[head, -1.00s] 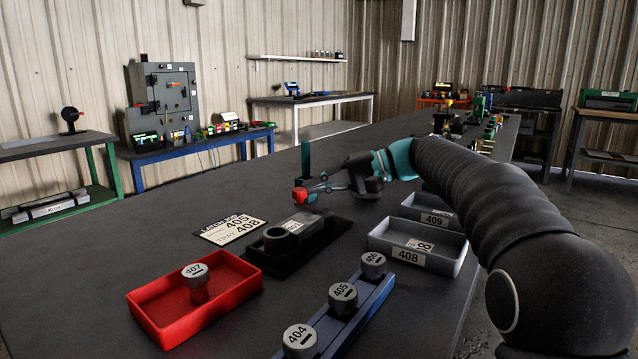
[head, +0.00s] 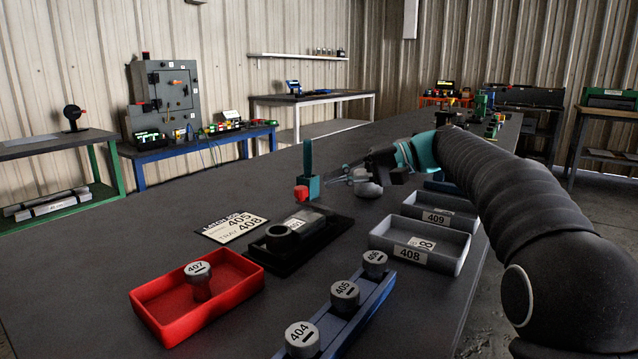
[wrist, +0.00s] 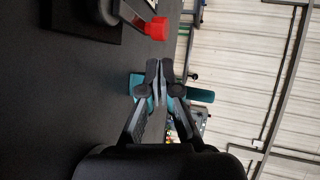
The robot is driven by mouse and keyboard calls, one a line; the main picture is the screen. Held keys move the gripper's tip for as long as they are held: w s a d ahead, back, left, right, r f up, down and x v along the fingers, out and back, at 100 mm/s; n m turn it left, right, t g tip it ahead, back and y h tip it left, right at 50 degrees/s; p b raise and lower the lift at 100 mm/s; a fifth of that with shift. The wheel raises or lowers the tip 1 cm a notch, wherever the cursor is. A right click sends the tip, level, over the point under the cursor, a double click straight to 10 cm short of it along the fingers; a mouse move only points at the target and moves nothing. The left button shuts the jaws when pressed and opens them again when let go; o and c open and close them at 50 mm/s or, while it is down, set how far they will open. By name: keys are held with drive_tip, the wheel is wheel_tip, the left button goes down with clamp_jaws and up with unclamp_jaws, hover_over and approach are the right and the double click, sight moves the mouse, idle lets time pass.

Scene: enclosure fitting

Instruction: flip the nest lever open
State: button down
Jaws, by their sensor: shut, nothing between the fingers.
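The nest (head: 281,262) is a black block on the table with a dark ring at its near end. Its lever ends in a red knob (head: 300,193) at the nest's far end. The wrist view shows the red knob (wrist: 157,28) on a grey arm (wrist: 130,14) reaching from the black base. My gripper (head: 327,179) is to the right of the knob, and its fingers also show in the wrist view (wrist: 160,66). They are shut and empty, with a visible gap to the knob.
A label card (head: 235,227) lies left of the nest. A red tray (head: 160,312) holds part 407, and a blue rack (head: 360,318) holds parts 404, 405 and 406. Grey trays 408 (head: 398,252) and 409 (head: 428,219) are at right. Table left of the card is clear.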

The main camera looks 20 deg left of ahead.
drive_tip(key=v, duration=0.8)
drive_tip(key=shift+a, duration=0.1)
